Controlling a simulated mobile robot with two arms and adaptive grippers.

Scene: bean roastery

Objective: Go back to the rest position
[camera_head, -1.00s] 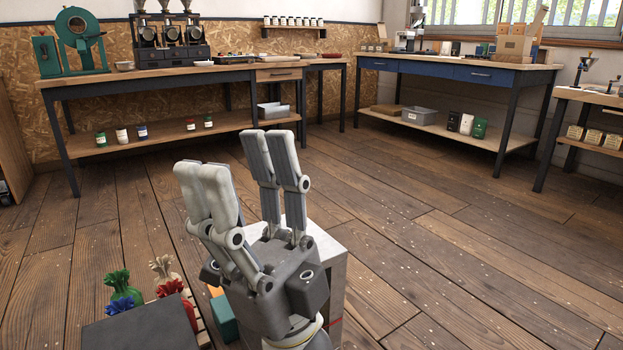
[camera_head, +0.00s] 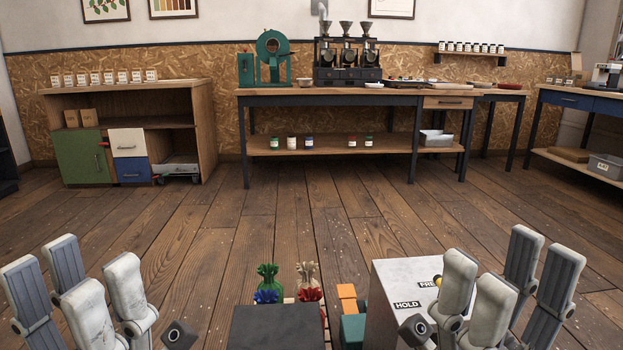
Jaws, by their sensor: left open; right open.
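My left gripper (camera_head: 82,285) is at the lower left of the head view, its fingers raised and spread, with nothing between them. My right gripper (camera_head: 500,285) is at the lower right, also open and empty, its fingers pointing up. It stands in front of part of a pale box with HOLD lettering (camera_head: 395,275). The arms behind both grippers are mostly cut off by the bottom edge.
Tied sacks, one green (camera_head: 268,278) and one with a red base (camera_head: 309,280), stand between the grippers behind a dark grey surface (camera_head: 277,327). A long workbench (camera_head: 300,97) and a cabinet (camera_head: 205,130) line the back wall. The wooden floor (camera_head: 200,215) before them is clear.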

